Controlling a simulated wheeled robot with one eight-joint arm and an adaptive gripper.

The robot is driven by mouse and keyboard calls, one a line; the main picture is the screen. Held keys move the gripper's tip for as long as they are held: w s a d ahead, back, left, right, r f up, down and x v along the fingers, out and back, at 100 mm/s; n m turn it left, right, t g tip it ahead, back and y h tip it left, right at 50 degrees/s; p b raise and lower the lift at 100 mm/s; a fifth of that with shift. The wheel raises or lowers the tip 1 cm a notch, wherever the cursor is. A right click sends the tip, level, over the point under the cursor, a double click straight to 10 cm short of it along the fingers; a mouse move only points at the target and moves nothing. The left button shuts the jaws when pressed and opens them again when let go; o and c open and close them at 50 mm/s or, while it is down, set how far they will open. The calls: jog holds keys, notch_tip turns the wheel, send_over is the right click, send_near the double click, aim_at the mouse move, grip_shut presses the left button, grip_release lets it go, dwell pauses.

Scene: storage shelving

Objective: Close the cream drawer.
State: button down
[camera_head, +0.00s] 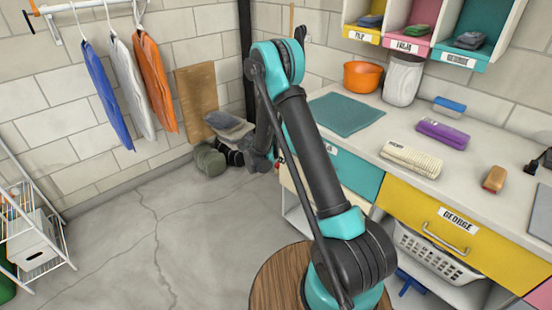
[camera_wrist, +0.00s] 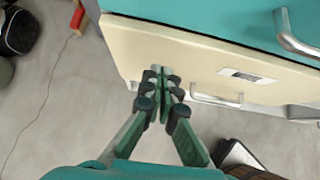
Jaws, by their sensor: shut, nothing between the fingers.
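The cream drawer (camera_wrist: 185,58) shows in the wrist view below a teal drawer (camera_wrist: 225,20). Its front has a white label and a metal handle (camera_wrist: 217,101). How far it stands out is hard to tell. My gripper (camera_wrist: 161,74) is shut and empty. Its fingertips overlap the left half of the cream front, left of the handle; I cannot tell whether they touch it. In the head view the fingers are hidden behind my arm.
A yellow drawer (camera_head: 430,222) labelled GEORGE is to the right, above a white basket (camera_head: 432,254). The grey floor (camera_head: 140,230) at left is clear.

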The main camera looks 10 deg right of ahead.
jog(key=shift+w+d+r, duration=0.1)
jog(key=shift+w+d, duration=0.45)
jog(key=shift+d, duration=0.25)
jog(key=shift+w+d, duration=0.55)
jog(key=shift+d, duration=0.2)
jog(key=shift+w+d, duration=0.65)
jog(key=shift+d, duration=0.25)
